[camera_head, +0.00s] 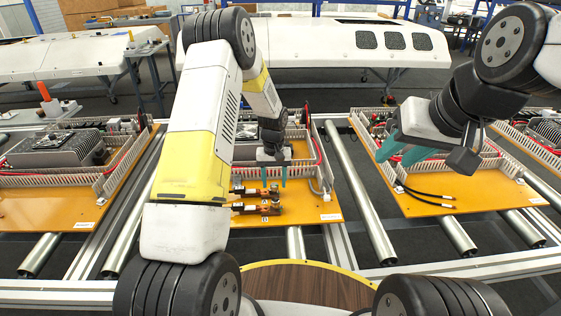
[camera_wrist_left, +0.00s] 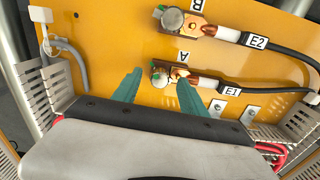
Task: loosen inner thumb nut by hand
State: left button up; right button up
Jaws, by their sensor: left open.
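My left gripper (camera_head: 274,182) points down at the orange panel beside two cable terminals. In the left wrist view the left gripper (camera_wrist_left: 159,77) is open, its teal fingertips spread on either side of the terminal marked A (camera_wrist_left: 159,75). This nearer terminal has a small round metal-and-green knob and a copper lug with the cable labelled E1. No contact with the fingers is visible. The terminal marked B (camera_wrist_left: 172,21) lies further out, with a larger silver knob, green part and cable E2. My right gripper (camera_head: 394,158) is raised above the right-hand panel, its teal fingers apart and empty.
Pale slotted ducts (camera_wrist_left: 62,82) flank the left gripper. Black cables (camera_wrist_left: 260,88) run right from the terminals. Other orange panels (camera_head: 46,207) lie to either side on metal rollers (camera_head: 360,197). A round wooden surface (camera_head: 310,286) is at the front.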

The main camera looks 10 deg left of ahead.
pick_arm(q)
jog(key=shift+f, duration=0.2)
grip_shut()
jog(key=c, duration=0.9)
grip_release()
grip_shut()
